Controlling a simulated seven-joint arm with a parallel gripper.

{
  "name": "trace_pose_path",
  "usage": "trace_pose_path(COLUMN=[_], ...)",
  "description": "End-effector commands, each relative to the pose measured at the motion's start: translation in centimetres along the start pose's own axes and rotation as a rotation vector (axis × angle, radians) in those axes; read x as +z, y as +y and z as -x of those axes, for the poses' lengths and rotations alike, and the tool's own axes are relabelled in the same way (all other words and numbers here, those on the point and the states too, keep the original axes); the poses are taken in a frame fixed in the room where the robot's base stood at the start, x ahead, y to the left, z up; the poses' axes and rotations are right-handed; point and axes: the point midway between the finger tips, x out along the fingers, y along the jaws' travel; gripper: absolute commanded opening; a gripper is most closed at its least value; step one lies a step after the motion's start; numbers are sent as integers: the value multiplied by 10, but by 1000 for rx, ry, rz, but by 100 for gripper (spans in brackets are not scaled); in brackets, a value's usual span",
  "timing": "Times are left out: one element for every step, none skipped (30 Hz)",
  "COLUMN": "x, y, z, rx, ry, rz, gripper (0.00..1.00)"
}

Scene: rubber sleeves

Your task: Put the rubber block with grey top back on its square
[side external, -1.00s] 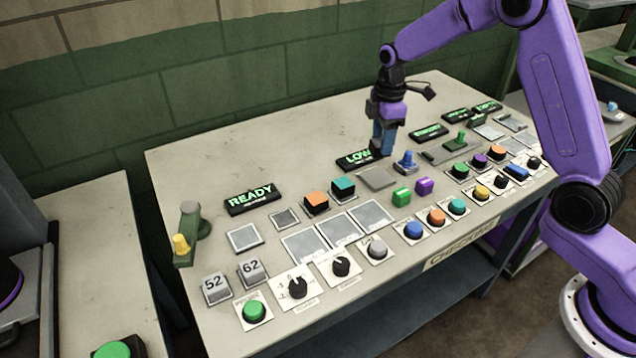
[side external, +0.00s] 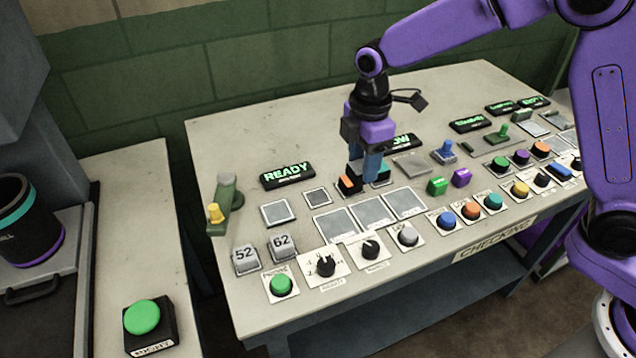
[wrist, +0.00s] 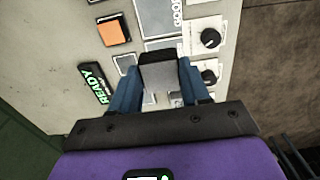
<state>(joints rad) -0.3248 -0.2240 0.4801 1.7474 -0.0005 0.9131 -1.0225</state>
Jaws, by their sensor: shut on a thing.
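In the wrist view the fingers (wrist: 158,85) are shut on a dark block with a grey top (wrist: 157,96). In the side view the held block is mostly hidden by the fingers. Square pads with pale borders lie on the table: a row of larger ones (side external: 371,211) in front of the gripper, and smaller ones (side external: 277,212) to the left. I cannot tell which square belongs to the block.
The table's back left is bare.

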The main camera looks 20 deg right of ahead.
Motion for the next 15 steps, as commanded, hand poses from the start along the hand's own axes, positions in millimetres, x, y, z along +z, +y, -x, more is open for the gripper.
trace_pose_path(x=[-4,-7,-10,-13,-15,-18,-20,-23,-26,-28,-30,-32,-33,-35,-37], y=[9,13,20,24,29,35,39,44,49,53,56,60,64,67,71], z=[-6,-8,-11,-13,-16,-19,-21,-23,-26,-28,-33,-40,-44,-49,-54], rx=[-2,-2,-1,-1,-1,-1,-1,-1,0,0,-2,-2,-2,-3,-2], ry=[-1,-1,0,-1,0,0,0,0,0,0,-1,-1,-1,-1,-1], rz=[-1,-1,-1,-1,-1,-1,-1,-1,0,0,1,0,0,0,-1], gripper=[19,19,19,19,19,19,19,19,19,19,19,19,19,19,19])
